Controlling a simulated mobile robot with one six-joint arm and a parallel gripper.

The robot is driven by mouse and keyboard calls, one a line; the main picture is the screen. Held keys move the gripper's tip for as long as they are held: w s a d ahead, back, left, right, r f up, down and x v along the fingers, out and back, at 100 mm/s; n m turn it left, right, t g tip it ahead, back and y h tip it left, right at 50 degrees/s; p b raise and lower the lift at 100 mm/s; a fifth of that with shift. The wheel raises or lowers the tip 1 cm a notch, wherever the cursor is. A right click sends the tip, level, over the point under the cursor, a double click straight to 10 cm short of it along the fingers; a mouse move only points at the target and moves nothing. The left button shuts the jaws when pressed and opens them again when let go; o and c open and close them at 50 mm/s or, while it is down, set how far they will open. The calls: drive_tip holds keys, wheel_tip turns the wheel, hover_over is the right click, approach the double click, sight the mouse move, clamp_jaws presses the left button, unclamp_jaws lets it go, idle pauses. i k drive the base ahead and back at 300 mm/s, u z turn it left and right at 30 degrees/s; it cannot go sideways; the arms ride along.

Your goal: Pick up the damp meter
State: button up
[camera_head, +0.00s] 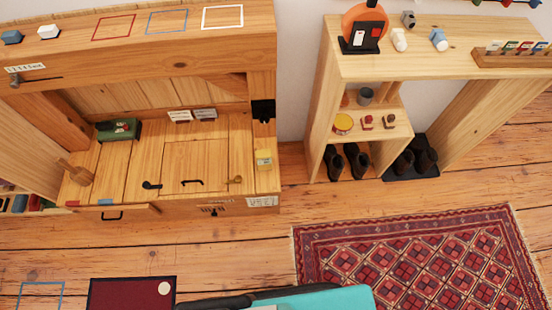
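A green case-like item (118,130) with dark and red details sits at the left back of the same floor. No gripper can be made out in the head camera view. A teal and black shape crosses the bottom edge, and I cannot tell whether it is part of me.
Two small boxes (192,115), a wooden mallet (75,172) and dark handles lie on the bench floor. A shelf unit (330,110) with shoes (345,160) stands right. A patterned rug (420,260) and a dark red mat (130,294) lie on the floor. Bare boards lie between.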

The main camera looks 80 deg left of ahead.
sight(264, 158)
drive_tip(key=u, duration=0.05)
drive_tip(key=i, duration=0.75)
drive_tip(key=u, duration=0.35)
drive_tip(key=k, duration=0.25)
drive_tip(key=u, duration=2.75)
drive_tip(key=k, duration=0.2)
drive_tip(key=u, duration=1.35)
